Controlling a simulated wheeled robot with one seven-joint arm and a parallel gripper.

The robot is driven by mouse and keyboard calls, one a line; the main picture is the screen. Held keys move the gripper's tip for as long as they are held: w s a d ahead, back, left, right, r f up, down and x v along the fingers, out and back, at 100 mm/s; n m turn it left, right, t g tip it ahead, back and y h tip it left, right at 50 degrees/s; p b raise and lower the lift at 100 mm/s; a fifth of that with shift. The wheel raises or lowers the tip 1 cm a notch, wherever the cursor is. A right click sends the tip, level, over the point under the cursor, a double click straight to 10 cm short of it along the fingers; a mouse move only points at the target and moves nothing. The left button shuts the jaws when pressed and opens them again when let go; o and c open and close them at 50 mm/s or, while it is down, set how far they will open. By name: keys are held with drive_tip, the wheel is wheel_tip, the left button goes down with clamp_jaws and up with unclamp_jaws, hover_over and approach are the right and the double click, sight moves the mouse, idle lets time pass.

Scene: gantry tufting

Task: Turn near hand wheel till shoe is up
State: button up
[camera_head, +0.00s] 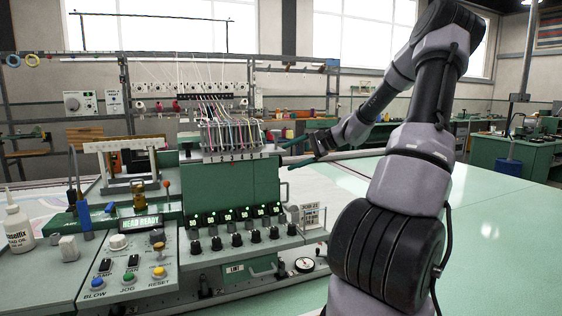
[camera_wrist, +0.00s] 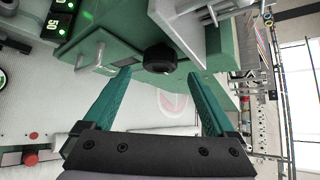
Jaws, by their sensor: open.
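My gripper (camera_head: 284,156) is at the right side of the green machine head (camera_head: 236,185), its fingers pointing left towards it. In the wrist view my gripper (camera_wrist: 158,75) has its two teal fingers spread wide with nothing between them. A round black knob (camera_wrist: 158,61) on the underside or side of the green housing (camera_wrist: 125,35) shows just beyond the fingertips, roughly centred between them. It may be the near hand wheel; I cannot tell for sure. The fingers look apart from it. I cannot make out the shoe or its height in either view.
A metal handle (camera_wrist: 96,58) sticks out beside the left finger, and a grey bracket (camera_wrist: 185,22) is close above the knob. The control panel (camera_head: 130,262) with coloured buttons stands front left. A dial gauge (camera_head: 304,265) lies low. The green table (camera_head: 500,230) at right is clear.

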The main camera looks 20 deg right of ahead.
drive_tip(key=shift+x, duration=2.1)
drive_tip(key=c, duration=1.4)
